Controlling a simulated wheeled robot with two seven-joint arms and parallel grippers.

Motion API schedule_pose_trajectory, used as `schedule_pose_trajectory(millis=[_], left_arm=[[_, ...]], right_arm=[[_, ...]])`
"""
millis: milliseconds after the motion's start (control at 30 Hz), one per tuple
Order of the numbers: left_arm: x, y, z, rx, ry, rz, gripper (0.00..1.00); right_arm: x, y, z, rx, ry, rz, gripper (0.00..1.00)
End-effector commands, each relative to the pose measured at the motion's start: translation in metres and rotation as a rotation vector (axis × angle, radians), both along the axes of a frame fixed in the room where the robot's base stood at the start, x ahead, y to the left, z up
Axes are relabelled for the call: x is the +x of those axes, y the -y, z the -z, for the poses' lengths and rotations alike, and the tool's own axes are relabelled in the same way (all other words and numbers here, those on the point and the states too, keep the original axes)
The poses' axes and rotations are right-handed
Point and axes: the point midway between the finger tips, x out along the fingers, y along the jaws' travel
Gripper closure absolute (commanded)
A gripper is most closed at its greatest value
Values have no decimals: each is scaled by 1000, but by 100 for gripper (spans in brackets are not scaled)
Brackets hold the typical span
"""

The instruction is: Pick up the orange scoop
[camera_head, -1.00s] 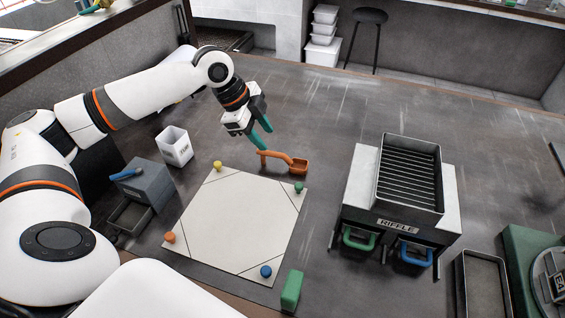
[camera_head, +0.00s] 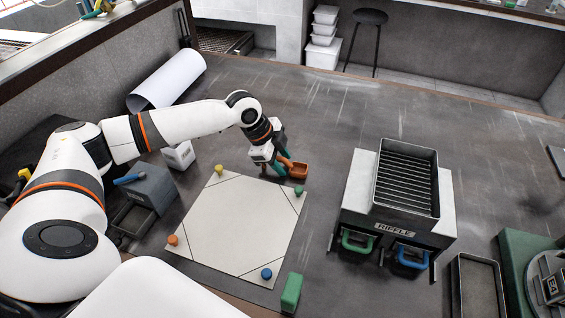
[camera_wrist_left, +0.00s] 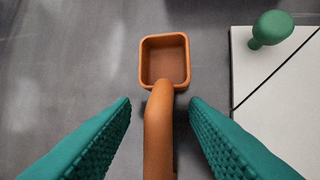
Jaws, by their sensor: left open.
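The orange scoop (camera_head: 298,170) lies on the dark table just beyond the far corner of the white board. My left gripper (camera_head: 277,172) is lowered over its handle, with green-teal fingers. In the left wrist view the scoop's square cup (camera_wrist_left: 165,62) points away from me, and its handle runs back between the two open fingers of the gripper (camera_wrist_left: 160,108). Gaps show on both sides of the handle, so the fingers look apart from it. The handle's near end is cut off by the frame. My right gripper is not in view.
The white board (camera_head: 240,225) has coloured pegs at its corners, with a green peg (camera_head: 299,191) close to the scoop. A riffle box (camera_head: 393,230) stands to the right. A white container (camera_head: 179,155) and a grey box (camera_head: 148,188) stand left. Table beyond the scoop is clear.

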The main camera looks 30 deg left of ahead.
Motion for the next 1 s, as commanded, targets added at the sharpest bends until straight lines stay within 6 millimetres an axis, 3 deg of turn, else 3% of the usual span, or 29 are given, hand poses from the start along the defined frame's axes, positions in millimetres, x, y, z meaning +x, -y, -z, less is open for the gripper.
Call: schedule_pose_trajectory(millis=[33,300,733,867,1000], left_arm=[[0,0,0,0,0,0,59],[0,0,0,0,0,0,100],[0,0,-3,1,0,0,100],[0,-1,-20,1,3,1,100],[0,0,-49,0,4,1,100]], right_arm=[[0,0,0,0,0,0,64],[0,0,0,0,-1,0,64],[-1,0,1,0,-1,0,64],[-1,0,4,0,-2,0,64],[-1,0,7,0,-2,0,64]])
